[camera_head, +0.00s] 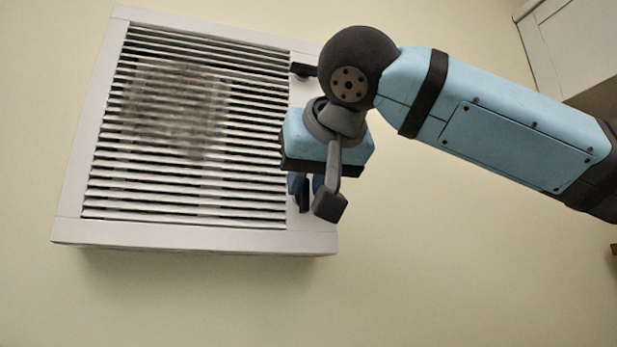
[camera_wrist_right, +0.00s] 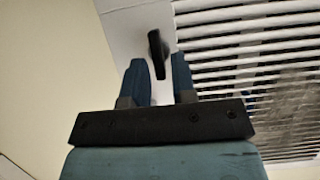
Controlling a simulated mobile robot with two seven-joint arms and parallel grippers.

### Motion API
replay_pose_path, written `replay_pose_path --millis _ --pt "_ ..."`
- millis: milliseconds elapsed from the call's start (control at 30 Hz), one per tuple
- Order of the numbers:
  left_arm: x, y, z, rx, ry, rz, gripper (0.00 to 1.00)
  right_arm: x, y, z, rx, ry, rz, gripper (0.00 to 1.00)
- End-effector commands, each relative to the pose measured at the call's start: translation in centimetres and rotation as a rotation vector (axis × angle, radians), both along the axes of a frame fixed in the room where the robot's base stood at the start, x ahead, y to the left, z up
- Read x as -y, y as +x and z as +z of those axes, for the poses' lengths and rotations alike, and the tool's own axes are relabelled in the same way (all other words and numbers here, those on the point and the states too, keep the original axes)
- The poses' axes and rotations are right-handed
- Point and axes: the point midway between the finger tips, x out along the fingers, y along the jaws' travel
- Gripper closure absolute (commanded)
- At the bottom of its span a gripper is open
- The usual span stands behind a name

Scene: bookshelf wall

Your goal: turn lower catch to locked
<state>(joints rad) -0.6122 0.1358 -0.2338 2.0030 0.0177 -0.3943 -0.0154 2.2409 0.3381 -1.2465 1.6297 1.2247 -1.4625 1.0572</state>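A white vent cover (camera_head: 75,180) with slats is on the wall, and two dark catches are on its right edge strip. The upper catch (camera_head: 300,70) lies about level, pointing left, partly hidden by my wrist. The lower catch (camera_head: 304,198) points roughly up and down. My right gripper (camera_head: 306,184) is at the lower catch, its blue fingers open. In the right wrist view the black lower catch (camera_wrist_right: 157,54) stands nearly upright, slightly tilted, between and just beyond the spread fingertips (camera_wrist_right: 160,75). I cannot tell whether a finger touches it. My left gripper is out of view.
A dark grey-brown dirty patch (camera_head: 175,105) covers the upper middle of the slats. A white cabinet (camera_head: 575,45) is at the top right. The wall (camera_head: 430,260) below and right of the vent is bare.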

Motion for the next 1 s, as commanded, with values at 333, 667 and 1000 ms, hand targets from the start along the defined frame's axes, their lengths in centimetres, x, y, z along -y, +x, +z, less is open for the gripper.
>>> replay_pose_path --millis 333,667,1000 --pt "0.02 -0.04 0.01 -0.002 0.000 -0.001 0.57 -0.01 -0.02 0.02 0.001 -0.004 0.000 1.00" --pt "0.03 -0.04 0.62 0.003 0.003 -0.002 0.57 -0.26 -0.02 0.08 0.037 -0.119 0.001 1.00" --pt "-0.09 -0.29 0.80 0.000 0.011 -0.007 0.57 -0.79 -0.24 -0.08 0.130 -0.402 0.001 1.00"
